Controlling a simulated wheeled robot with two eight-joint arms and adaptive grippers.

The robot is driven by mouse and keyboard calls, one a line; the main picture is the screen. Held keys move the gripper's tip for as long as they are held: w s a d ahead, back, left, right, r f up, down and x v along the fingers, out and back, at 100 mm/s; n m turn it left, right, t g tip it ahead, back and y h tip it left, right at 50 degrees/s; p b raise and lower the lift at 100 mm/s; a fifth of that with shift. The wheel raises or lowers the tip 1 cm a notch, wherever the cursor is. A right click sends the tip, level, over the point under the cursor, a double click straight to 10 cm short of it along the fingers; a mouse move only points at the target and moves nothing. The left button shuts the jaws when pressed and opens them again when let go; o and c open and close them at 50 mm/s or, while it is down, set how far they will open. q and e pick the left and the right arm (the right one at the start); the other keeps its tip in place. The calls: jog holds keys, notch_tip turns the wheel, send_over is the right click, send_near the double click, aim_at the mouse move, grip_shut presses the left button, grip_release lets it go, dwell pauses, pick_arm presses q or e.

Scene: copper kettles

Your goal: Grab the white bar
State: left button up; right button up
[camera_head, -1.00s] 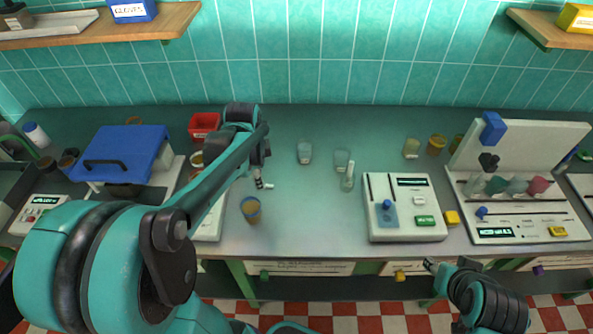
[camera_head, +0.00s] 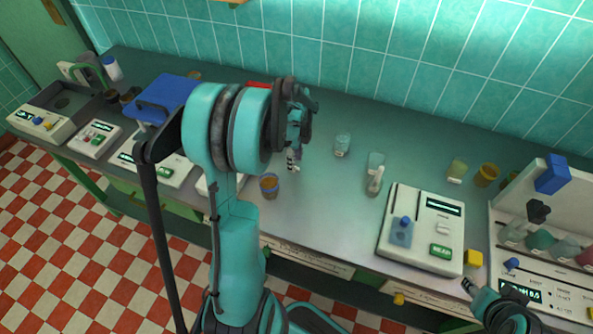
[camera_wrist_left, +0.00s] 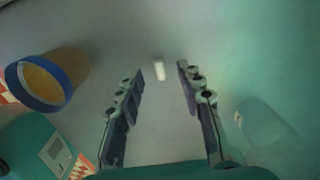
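The white bar (camera_wrist_left: 159,69) is a small, short white piece on the grey bench. In the left wrist view it shows between the two fingertips of my left gripper (camera_wrist_left: 161,70), with a gap on each side. That gripper is open and empty, pointing down at the bar; how far above it the tips are is hard to tell. In the head view my left gripper (camera_head: 292,163) is low over the bench, and the bar is hard to make out beside its tips. My right gripper (camera_head: 468,286) is at the bench's front edge, far from the bar, its fingers too small to read.
An amber cup with a blue rim (camera_head: 268,187) stands just left of the left gripper; it also shows in the wrist view (camera_wrist_left: 62,72). A clear beaker (camera_head: 342,145) stands to the right. A white device (camera_head: 423,238) stands farther right, and a blue-lidded device (camera_head: 168,98) left.

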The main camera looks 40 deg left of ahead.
pick_arm(q)
notch_tip(320, 180, down, 2)
jog(key=shift+a+f, duration=0.1)
jog(key=c, duration=0.8)
jog(key=shift+c, duration=0.2)
jog(key=shift+r, duration=0.25)
